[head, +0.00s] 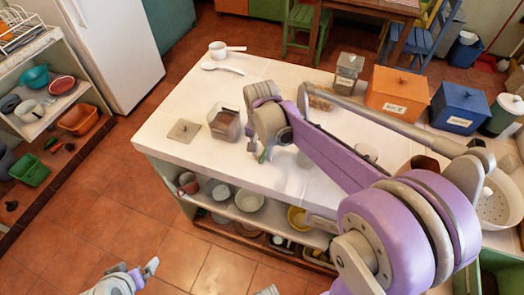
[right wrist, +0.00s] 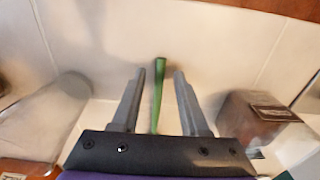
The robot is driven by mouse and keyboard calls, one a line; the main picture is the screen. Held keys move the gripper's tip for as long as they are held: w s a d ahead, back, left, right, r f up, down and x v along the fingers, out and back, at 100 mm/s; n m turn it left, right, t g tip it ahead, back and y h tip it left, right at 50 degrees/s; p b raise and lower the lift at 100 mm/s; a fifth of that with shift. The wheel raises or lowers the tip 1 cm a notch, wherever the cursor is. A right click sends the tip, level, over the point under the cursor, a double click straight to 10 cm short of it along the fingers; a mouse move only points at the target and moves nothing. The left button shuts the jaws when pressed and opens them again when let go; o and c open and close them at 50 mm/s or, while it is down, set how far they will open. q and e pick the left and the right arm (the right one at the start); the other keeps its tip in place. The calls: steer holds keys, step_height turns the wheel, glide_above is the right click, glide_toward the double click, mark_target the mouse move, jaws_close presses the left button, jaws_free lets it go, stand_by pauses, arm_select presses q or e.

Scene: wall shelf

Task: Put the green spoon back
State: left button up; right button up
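The green spoon (right wrist: 159,95) shows as a thin green strip between the two fingers of my right gripper (right wrist: 160,78) in the right wrist view. Gaps show on both sides of it, and the fingers are apart. In the head view, a small bit of green (head: 262,157) shows just below my right gripper, over the front part of the white counter (head: 190,95). The rest of the spoon is hidden by the gripper. My left gripper (head: 145,272) is low at the bottom left, away from the counter, its fingers apart and empty.
A clear box with brown contents (head: 224,122) stands left of my right gripper, beside a flat square lid (head: 184,131). Orange (head: 396,92) and blue (head: 458,107) canisters stand at right.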

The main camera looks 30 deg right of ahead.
steer(key=shift+r, duration=0.1)
step_height(320, 180, up, 11)
steer(key=s+a+f+n+t, duration=0.2)
steer(key=s+a+f+n, duration=0.1)
steer(key=s+f+n, duration=0.2)
steer(key=s+a+f+n+t, duration=0.3)
steer(key=s+f+n, duration=0.2)
steer(key=s, duration=0.5)
steer(key=shift+a+f+p, duration=0.25)
steer(key=shift+a+p, duration=0.15)
steer(key=shift+p, duration=0.05)
